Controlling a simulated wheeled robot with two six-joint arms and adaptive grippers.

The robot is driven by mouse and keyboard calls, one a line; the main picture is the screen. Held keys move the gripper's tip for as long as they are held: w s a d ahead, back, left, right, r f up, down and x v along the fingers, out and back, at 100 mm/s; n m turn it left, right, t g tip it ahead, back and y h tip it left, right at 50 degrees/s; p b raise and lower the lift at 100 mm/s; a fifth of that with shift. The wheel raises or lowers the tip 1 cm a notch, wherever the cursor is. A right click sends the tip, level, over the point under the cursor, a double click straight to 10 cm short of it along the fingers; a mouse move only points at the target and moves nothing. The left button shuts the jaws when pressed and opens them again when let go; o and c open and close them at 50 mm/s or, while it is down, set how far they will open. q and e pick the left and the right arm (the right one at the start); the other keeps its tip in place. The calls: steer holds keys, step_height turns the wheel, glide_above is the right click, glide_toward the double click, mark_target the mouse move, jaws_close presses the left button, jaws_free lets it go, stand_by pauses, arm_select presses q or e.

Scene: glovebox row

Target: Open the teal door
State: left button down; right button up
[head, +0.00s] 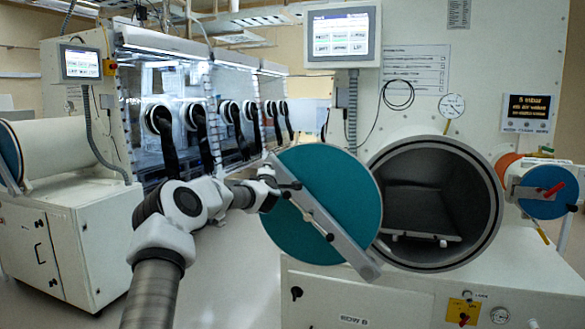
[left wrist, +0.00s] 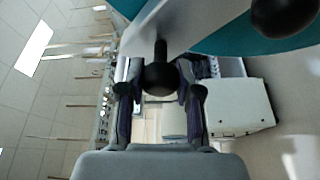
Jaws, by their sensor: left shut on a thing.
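The round teal door (head: 345,190) stands swung open to the left of the round chamber opening (head: 440,200). A grey bar (head: 320,215) runs diagonally across its face. My left gripper (head: 285,187) is at the bar's upper left end. In the left wrist view, my left gripper (left wrist: 160,88) is shut on a black ball knob (left wrist: 160,78) on a short stem from the bar. Part of the teal door (left wrist: 235,40) shows above it. A second dark knob (left wrist: 285,14) is at the top right. My right gripper is in neither view.
A tray (head: 420,236) lies inside the dark chamber. A smaller blue door with a red handle (head: 548,195) is at the right. A row of gloveboxes (head: 180,110) and a white cabinet (head: 70,240) stand at the left. The floor (head: 240,255) left of the door looks clear.

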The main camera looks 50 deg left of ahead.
arm_select(q)
steer(key=s+a+f+n+b, duration=0.2)
steer(key=a+f, duration=0.3)
steer(key=f, duration=0.3)
steer(key=shift+s+a+f+n+g+h+b, duration=0.2)
steer(key=shift+s+f+n+g+h+b, duration=0.15)
steer(key=shift+s+b, duration=0.3)
steer(key=shift+r, duration=0.1)
steer(key=c, duration=0.8)
jaws_free()
steer(key=shift+w+d, duration=0.1)
steer(key=shift+v, duration=3.75)
steer(key=shift+r, duration=0.1)
